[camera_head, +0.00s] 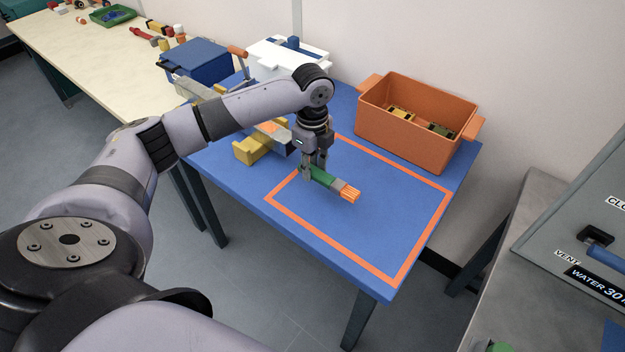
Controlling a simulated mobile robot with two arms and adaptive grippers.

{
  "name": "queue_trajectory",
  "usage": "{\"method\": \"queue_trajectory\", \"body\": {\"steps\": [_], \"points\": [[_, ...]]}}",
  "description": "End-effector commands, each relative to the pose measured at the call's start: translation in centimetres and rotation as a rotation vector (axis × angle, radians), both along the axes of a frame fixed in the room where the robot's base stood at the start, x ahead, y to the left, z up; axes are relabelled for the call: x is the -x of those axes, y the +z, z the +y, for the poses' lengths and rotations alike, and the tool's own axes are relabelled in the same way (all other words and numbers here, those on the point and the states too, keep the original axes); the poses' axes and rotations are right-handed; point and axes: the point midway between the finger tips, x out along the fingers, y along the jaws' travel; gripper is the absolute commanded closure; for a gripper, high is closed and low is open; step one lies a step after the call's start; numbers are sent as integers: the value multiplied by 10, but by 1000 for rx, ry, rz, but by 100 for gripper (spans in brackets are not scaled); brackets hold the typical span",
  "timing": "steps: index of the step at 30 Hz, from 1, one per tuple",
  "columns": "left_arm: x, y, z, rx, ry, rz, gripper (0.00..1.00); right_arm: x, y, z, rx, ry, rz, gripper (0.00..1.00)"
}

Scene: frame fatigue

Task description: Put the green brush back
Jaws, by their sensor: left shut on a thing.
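The green brush (324,177) has a green handle and orange bristles that point to the lower right. My left gripper (315,172) points down and is shut on its green handle. The brush is over the area framed by the orange outline (420,246) on the blue table (262,178). I cannot tell whether it touches the table top. My right gripper is not in view.
An orange bin (410,133) with yellow and dark items inside stands at the back right. A yellow block (252,150), a blue box (197,66) and a white box (287,55) stand left and behind. The outlined area is otherwise clear. A grey machine (585,230) is at right.

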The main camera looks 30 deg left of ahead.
Motion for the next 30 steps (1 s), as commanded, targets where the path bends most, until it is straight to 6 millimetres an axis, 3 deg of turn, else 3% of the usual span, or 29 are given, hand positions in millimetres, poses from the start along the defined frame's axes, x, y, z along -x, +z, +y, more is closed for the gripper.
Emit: {"method": "queue_trajectory", "body": {"steps": [5,11,21,22,30], "points": [[1,-27,0,0,-1,5,100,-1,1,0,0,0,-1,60],[1,-49,0,0,0,3,100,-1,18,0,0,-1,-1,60],[0,-54,0,0,-1,1,100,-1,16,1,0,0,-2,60],[1,-55,0,0,-1,1,74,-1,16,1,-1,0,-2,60],[0,-55,0,0,-1,1,56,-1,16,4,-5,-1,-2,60]]}}
